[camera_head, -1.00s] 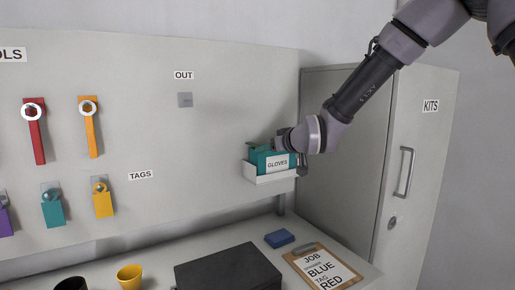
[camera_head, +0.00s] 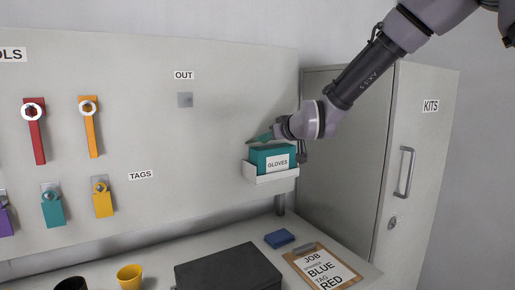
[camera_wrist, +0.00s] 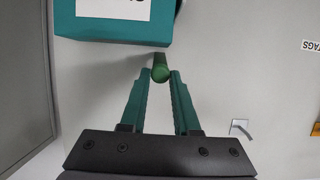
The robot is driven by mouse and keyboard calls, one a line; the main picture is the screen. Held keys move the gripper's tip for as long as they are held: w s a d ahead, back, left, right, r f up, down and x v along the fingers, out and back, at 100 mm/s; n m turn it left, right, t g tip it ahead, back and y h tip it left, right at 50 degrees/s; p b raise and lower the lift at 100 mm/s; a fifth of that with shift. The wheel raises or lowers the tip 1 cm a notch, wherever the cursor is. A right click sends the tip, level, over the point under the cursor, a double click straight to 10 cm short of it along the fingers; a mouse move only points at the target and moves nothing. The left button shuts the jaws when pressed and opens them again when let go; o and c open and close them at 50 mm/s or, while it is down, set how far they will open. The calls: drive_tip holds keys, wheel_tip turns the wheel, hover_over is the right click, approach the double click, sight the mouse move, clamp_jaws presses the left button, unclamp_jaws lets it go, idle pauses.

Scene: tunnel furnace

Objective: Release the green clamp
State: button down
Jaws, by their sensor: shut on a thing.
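My gripper (camera_head: 263,138) has teal-green fingers and sits just above the glove box in the head view. In the wrist view my gripper (camera_wrist: 160,76) is shut on a short dark green cylinder (camera_wrist: 160,68), which I take to be part of the green clamp. It sits between the fingertips, with one end showing. Whether it is fixed to anything cannot be told. In the head view the clamp cannot be told apart from the fingers.
A teal box labelled GLOVES (camera_head: 272,158) sits in a white wall tray (camera_head: 270,177) below my gripper. A grey cabinet (camera_head: 345,150) stands to the right. The desk holds a black case (camera_head: 228,270).

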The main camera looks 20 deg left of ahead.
drive_tip(key=shift+w+a+r, duration=0.15)
drive_tip(key=shift+a+r, duration=0.05)
drive_tip(key=shift+r, duration=0.35)
drive_tip(key=shift+w+a+r, duration=0.15)
drive_tip(key=shift+w+r, duration=0.05)
drive_tip(key=shift+r, duration=0.3)
drive_tip(key=shift+w+a+r, duration=0.15)
drive_tip(key=shift+a+r, duration=0.05)
drive_tip(key=shift+r, duration=0.35)
drive_tip(key=shift+w+a+r, duration=0.4)
drive_tip(key=shift+a+r, duration=0.1)
drive_tip(key=shift+r, duration=0.1)
drive_tip(key=shift+w+a+r, duration=0.35)
drive_tip(key=shift+a+r, duration=0.1)
drive_tip(key=shift+r, duration=0.15)
drive_tip(key=shift+w+a+r, duration=0.65)
drive_tip(key=shift+w+a, duration=0.25)
drive_tip(key=shift+a, duration=0.1)
drive_tip(key=shift+w+a+r, duration=0.15)
drive_tip(key=shift+w+a, duration=0.4)
drive_tip(key=shift+a, duration=0.1)
drive_tip(key=shift+w+a+r, duration=0.15)
drive_tip(key=shift+w+a, duration=0.4)
drive_tip(key=shift+a, duration=0.1)
drive_tip(key=c, duration=0.8)
unclamp_jaws()
drive_tip(key=shift+o, duration=0.2)
approach(247, 113)
drive_tip(key=shift+w+a+f, duration=0.1)
drive_tip(key=shift+w, duration=0.05)
